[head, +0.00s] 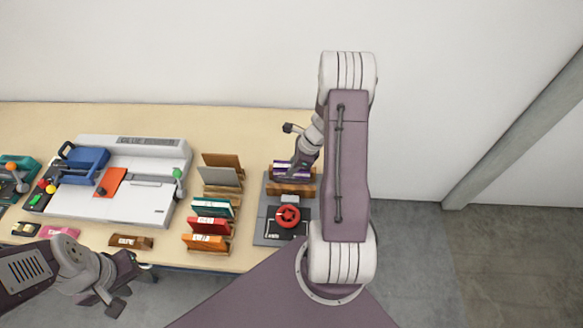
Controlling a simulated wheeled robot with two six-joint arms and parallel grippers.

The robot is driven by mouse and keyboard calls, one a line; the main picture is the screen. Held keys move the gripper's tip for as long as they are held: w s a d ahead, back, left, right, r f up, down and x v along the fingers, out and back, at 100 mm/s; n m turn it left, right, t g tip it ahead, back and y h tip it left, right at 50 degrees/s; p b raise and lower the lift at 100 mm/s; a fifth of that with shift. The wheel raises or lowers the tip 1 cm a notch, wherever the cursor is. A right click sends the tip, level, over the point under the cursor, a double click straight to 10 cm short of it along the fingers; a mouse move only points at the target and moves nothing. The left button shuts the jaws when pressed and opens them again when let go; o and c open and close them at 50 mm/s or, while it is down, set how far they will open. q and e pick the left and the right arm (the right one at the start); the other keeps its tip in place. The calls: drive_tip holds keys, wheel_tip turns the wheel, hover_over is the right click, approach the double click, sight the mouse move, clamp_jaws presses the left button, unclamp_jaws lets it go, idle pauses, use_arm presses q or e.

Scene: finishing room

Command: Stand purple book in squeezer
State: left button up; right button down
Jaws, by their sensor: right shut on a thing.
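The purple book (279,166) is upright, spine up, at the back of the squeezer. The squeezer (262,233) is a dark grey base with wooden jaws (290,189) and a red handwheel (288,216). My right gripper (294,168) is shut on the purple book from above; its fingers and wrist hide part of the book. I cannot tell whether the book's lower edge touches the base. My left gripper (124,287) is open and empty, in front of the table's near edge at lower left.
A wooden rack holds grey, teal (212,207), red (208,225) and orange (206,242) books left of the squeezer. A large white machine (120,205) with a blue part (84,164) stands further left. A brown block (130,242) lies near the front edge.

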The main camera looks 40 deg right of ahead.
drive_tip(key=shift+f+b, duration=0.65)
drive_tip(key=shift+f, duration=0.2)
idle(0.4)
drive_tip(key=shift+r, duration=0.2)
drive_tip(key=shift+r+p, duration=0.7)
drive_tip(key=shift+p, duration=0.1)
drive_tip(key=shift+f+b, duration=0.7)
drive_tip(key=shift+f, duration=0.2)
idle(0.3)
drive_tip(key=c, duration=1.6)
unclamp_jaws()
drive_tip(key=shift+c, duration=0.2)
drive_tip(key=p+v, duration=1)
drive_tip(key=v, duration=0.1)
drive_tip(key=shift+r, duration=0.1)
